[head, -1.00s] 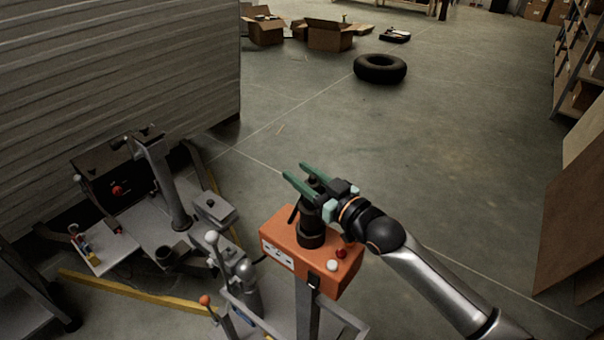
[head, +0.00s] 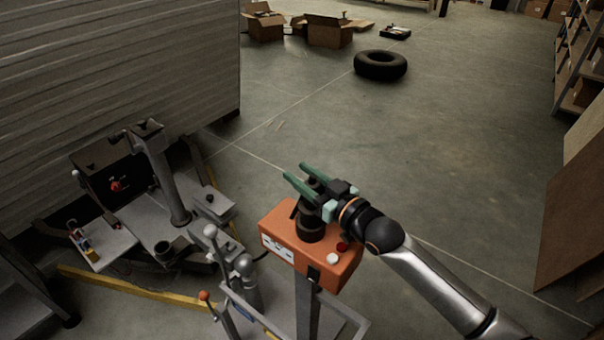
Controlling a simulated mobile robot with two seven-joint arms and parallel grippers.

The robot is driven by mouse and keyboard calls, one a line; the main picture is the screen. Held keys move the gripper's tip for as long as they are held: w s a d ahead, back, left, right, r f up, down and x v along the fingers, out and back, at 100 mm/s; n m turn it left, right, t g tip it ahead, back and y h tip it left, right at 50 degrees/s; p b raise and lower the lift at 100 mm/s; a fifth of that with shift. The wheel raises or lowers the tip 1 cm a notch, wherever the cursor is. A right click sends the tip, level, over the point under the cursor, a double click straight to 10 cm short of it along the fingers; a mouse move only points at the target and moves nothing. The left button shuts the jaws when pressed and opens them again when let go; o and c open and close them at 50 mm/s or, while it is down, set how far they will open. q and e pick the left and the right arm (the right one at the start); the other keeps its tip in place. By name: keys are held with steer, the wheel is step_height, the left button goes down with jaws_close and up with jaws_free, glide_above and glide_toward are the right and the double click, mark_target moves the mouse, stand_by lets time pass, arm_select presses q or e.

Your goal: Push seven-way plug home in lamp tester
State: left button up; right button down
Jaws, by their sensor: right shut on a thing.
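The lamp tester is an orange box (head: 285,219) on a grey post in the lower middle of the head view. A white button and a dark red one sit on its top right, and a white label is on its front. My right gripper (head: 309,179), with green fingers, is over the box and shut on the black seven-way plug (head: 307,203). The plug stands nearly upright at the black round socket (head: 311,229) on the box top. The fingers partly hide the plug, and I cannot tell how deep it sits. My left gripper is out of view.
A grey trailer tongue with a jack post (head: 166,180) and yellow rails is left of the tester. Levers with a white knob (head: 210,230) and an orange knob (head: 204,295) stand close beside it. A tyre (head: 380,66) lies on open floor behind.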

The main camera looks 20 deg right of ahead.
steer(key=shift+f+b, duration=0.95)
steer(key=shift+f, duration=0.55)
steer(key=shift+c, duration=1.8)
jaws_free()
steer(key=v, duration=1.2)
steer(key=shift+s+b, duration=0.25)
steer(key=shift+b, duration=0.05)
